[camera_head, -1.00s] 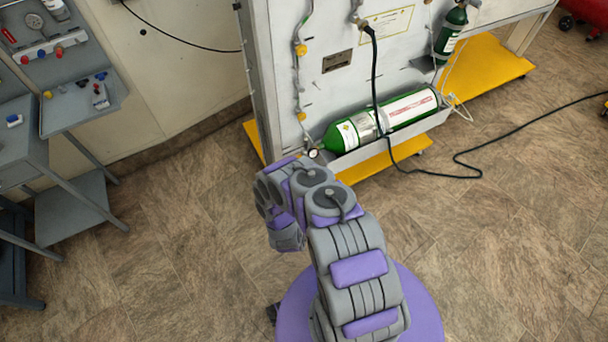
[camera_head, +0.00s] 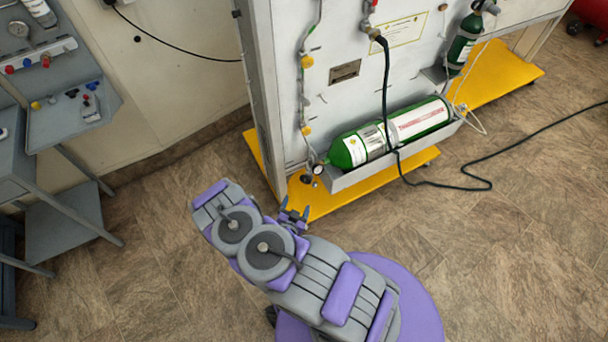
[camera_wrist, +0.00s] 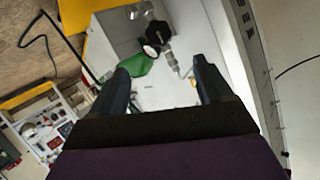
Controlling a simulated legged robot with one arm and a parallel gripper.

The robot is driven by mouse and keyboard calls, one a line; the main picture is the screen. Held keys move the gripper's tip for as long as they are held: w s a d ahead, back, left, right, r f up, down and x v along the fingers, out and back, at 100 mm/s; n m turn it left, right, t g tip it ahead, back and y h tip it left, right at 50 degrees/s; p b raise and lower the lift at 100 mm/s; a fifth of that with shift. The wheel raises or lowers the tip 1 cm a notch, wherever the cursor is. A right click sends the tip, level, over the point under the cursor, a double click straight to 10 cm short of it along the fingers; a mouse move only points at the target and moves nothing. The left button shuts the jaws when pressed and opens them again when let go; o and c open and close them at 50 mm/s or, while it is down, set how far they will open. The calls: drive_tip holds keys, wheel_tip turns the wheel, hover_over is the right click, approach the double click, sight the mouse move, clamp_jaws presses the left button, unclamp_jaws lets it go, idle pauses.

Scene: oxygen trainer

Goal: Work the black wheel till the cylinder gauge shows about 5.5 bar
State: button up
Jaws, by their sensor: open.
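The green cylinder (camera_head: 355,153) lies in a tray at the foot of the white panel. A small round gauge (camera_head: 318,169) sits at its left end; its reading is too small to make out. In the wrist view the gauge (camera_wrist: 150,50) is seen at an angle beside a dark round part (camera_wrist: 158,33), which looks like the black wheel. The cylinder's green end (camera_wrist: 138,65) shows near the left finger. My gripper (camera_wrist: 161,66) is open and empty, its fingers pointing toward these fittings but apart from them. In the head view my gripper (camera_head: 293,215) is below the gauge, partly behind my arm.
The white panel (camera_head: 345,100) stands on a yellow base (camera_head: 325,200). A black hose (camera_head: 387,90) hangs down the panel and runs across the floor. A grey workbench (camera_head: 75,120) stands at the left. A second green cylinder (camera_head: 462,45) hangs at upper right.

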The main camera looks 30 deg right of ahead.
sight(305, 181)
drive_tip(key=b+x, duration=0.2)
drive_tip(key=x, duration=1.4)
drive_tip(key=shift+w+d+f, duration=0.15)
drive_tip(key=shift+d+f, duration=0.1)
drive_tip(key=shift+d, duration=0.05)
drive_tip(key=c, duration=1)
drive_tip(key=shift+n+g+h, duration=0.3)
drive_tip(key=shift+n, duration=0.2)
